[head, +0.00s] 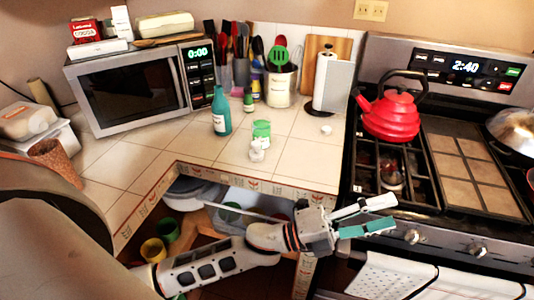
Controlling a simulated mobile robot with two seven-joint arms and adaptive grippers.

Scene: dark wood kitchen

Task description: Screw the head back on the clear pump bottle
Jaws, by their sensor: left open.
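My left gripper (392,212) is open and empty, in front of the counter edge and the stove front. Its fingers are spread, one white and one teal. A small pale, whitish item (257,150) stands on the tiled counter (190,147) near its front edge, beyond and left of the gripper. It may be the clear pump bottle, but it is too small to be sure. Another small white piece (326,129) lies to its right; I cannot tell if it is the pump head. My right gripper is not in view.
A teal bottle (221,112) and a green-and-white container (262,132) stand near the pale item. Behind are a microwave (125,95), a utensil crock (280,90) and a paper towel roll (333,85). A red kettle (391,113) sits on the stove. The front counter tiles are mostly clear.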

